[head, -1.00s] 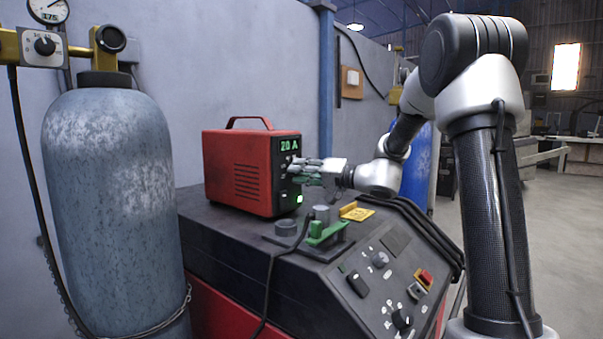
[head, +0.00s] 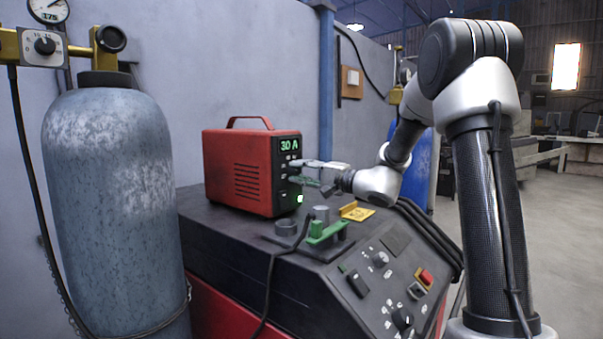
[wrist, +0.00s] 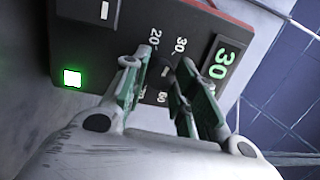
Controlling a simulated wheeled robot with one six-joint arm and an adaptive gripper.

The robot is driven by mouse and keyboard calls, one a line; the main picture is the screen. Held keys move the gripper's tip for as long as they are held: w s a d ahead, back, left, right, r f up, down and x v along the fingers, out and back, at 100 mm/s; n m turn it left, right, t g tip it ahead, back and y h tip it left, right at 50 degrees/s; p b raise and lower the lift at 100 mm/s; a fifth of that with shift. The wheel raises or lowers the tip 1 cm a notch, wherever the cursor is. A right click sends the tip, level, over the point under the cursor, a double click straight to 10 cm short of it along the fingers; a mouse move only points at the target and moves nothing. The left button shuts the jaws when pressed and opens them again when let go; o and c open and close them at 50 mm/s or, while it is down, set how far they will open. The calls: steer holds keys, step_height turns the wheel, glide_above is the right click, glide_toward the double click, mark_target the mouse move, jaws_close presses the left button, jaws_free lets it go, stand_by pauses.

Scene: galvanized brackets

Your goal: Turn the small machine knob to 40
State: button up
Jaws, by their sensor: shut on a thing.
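The small machine (head: 238,172) is a red box with a handle and a dark front panel, standing on the larger dark machine. Its green display (head: 289,144) reads 30 A; in the wrist view the display (wrist: 222,61) reads 30. My gripper (head: 297,172) is at the front panel, reaching in from the right. In the wrist view my gripper's (wrist: 164,66) two green-padded fingers straddle the small dark knob (wrist: 167,84) and are shut on it. Number marks ring the knob; 20 and 30 are readable. The fingers hide much of the knob, so its pointer is unclear.
Below is a larger machine with a sloped control panel (head: 372,290). A green clamp-like part (head: 325,232) and a yellow tag (head: 356,212) lie on its top. A grey gas cylinder (head: 110,200) stands at left. A lit green square (wrist: 72,78) is on the small machine's panel.

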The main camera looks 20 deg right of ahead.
steer(key=m+t, duration=0.1)
steer(key=m, duration=0.5)
steer(key=shift+f, duration=0.1)
steer(key=m+h, duration=0.1)
steer(key=m, duration=0.5)
steer(key=shift+s+a+t, duration=0.1)
steer(key=shift+t, duration=0.3)
steer(key=shift+m, duration=0.3)
steer(key=o, duration=1)
steer(key=shift+o, duration=0.2)
steer(key=v, duration=1.2)
